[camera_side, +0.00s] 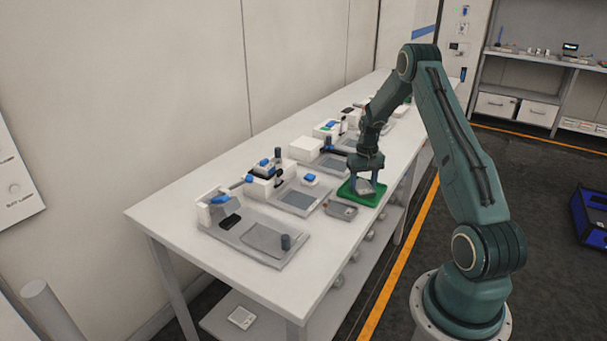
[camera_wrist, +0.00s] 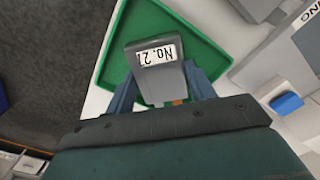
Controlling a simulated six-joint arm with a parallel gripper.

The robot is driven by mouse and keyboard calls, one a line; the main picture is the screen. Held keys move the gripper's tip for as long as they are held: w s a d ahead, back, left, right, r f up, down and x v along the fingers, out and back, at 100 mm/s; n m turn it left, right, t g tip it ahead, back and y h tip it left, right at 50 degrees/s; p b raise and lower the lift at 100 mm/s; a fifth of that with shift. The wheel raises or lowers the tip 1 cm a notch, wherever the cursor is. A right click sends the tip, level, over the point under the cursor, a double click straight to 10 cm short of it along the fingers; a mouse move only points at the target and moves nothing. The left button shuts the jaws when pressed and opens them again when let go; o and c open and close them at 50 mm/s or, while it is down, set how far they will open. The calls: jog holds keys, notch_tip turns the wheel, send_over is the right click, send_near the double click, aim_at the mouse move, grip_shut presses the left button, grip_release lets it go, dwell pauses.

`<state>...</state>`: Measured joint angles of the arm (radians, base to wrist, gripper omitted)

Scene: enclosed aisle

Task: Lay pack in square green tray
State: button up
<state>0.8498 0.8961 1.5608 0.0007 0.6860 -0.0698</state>
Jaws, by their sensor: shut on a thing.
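The pack (camera_wrist: 160,77) is a grey block with a white label reading "No. 2" and a further, partly cut-off character. In the side view the pack (camera_side: 364,187) is small and grey, between my fingers. My gripper (camera_side: 366,178) is shut on it, pointing down over the square green tray (camera_side: 347,195). In the wrist view the tray (camera_wrist: 190,35) lies behind the pack, its raised rim showing on several sides. My fingers (camera_wrist: 158,98) grip the pack from both sides. I cannot tell whether the pack touches the tray floor.
A grey box (camera_side: 341,210) sits on the bench just in front of the tray. Grey stations with white and blue parts (camera_side: 262,235) line the bench to the left. More equipment stands behind. The bench's front edge runs close beside the tray.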

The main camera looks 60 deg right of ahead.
aim_at(363, 187)
jog(key=shift+f, duration=0.1)
jog(key=o, duration=1.1)
jog(key=shift+c, duration=0.2)
notch_tip(363, 187, up, 12)
dwell(0.4)
